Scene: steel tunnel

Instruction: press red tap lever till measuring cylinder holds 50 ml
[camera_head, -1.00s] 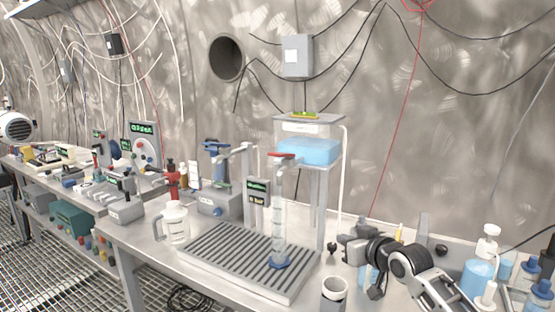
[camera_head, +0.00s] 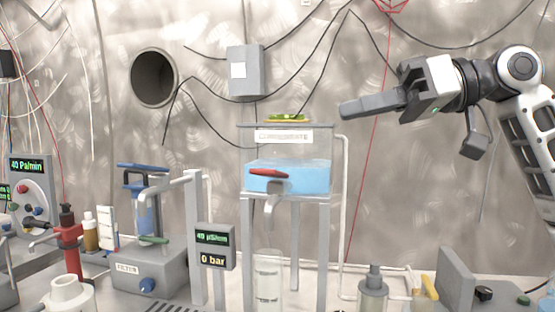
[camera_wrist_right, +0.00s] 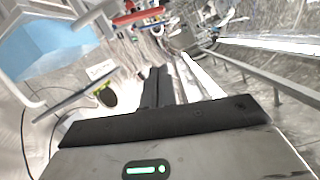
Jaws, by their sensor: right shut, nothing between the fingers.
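The red tap lever (camera_head: 270,173) sits on the front of a clear tank of blue water (camera_head: 310,176). It lies nearly level above a grey spout (camera_head: 271,200). The measuring cylinder (camera_head: 267,285) stands upright beneath the spout; its base is cut off and I cannot tell its level. My right gripper (camera_head: 347,110) is shut and empty, raised above and to the right of the lever and apart from it, pointing left. My left gripper is out of view.
The tank rests on a grey stand, with a labelled shelf (camera_head: 285,135) above it. A post with a display (camera_head: 215,247) stands left of the cylinder. Bottles and a grey plate (camera_head: 457,276) stand at lower right. Open air surrounds my right gripper before the steel wall.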

